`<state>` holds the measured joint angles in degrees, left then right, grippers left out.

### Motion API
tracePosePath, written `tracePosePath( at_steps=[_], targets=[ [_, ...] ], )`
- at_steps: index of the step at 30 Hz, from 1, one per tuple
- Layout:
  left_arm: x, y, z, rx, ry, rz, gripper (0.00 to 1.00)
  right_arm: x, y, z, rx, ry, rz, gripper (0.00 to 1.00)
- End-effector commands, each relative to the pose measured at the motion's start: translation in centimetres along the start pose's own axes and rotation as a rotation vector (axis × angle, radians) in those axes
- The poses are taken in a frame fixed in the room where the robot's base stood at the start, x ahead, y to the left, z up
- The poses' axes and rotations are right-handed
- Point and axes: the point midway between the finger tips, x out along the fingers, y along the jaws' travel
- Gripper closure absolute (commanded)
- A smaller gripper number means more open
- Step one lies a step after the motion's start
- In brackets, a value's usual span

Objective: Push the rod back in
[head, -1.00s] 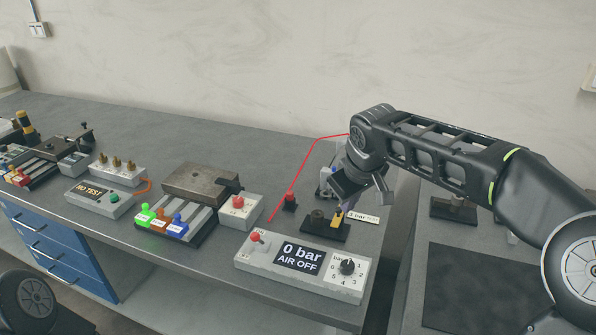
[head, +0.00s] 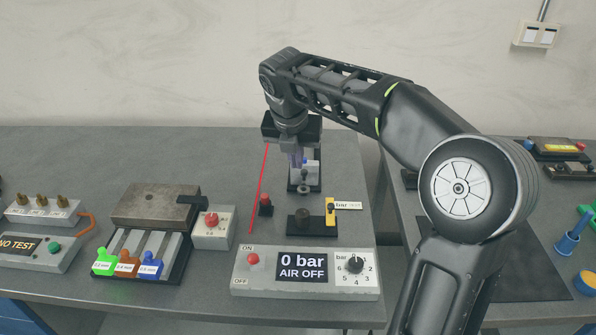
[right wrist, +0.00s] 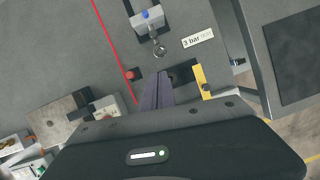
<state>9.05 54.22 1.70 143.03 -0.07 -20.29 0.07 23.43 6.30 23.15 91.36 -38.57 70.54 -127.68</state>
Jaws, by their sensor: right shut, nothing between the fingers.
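A small cylinder unit (head: 311,168) with a light grey body and a blue button stands on a black base behind the control box. My right gripper partly hides it in the head view. In the right wrist view the cylinder unit (right wrist: 147,19) shows at the top, and its rod (right wrist: 158,48) sticks out toward my fingers and ends in a ring. My right gripper (head: 297,160) is shut and empty, pointing down. In the right wrist view its purple fingers (right wrist: 158,78) appear below the rod's end; I cannot tell their height above it. My left gripper is not in view.
The control box (head: 243,277) reads 0 bar, AIR OFF. A black fixture (head: 296,226) with an upright yellow piece (head: 330,211) stands behind it. A red line (head: 258,190) and a red button (head: 265,203) lie left of the cylinder. A 3 bar label (right wrist: 198,38) lies beside it.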

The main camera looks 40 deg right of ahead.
Motion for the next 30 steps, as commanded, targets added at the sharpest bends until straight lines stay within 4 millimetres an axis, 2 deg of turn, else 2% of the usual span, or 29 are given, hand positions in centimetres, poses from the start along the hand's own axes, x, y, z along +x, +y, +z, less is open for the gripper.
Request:
tracePosePath(
  at_steps=[8, 14, 20, 29, 30],
  targets=[
    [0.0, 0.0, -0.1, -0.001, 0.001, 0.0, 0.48, 0.1, 0.1, 0.0, 0.0, 0.0, 0.001, 1.0],
    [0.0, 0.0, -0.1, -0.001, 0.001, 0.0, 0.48, 1.1, 0.1, 0.0, 0.001, 0.002, 0.0, 1.0],
    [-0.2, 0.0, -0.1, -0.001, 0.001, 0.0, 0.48, 4.0, 0.0, -0.1, 0.001, 0.004, -0.001, 1.0],
    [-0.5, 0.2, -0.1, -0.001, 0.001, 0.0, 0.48, 10.1, 0.0, -0.1, 0.001, 0.005, -0.001, 1.0],
    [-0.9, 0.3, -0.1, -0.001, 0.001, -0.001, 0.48, 10.3, 0.1, 0.5, 0.002, 0.002, 0.001, 1.0]
  ],
)
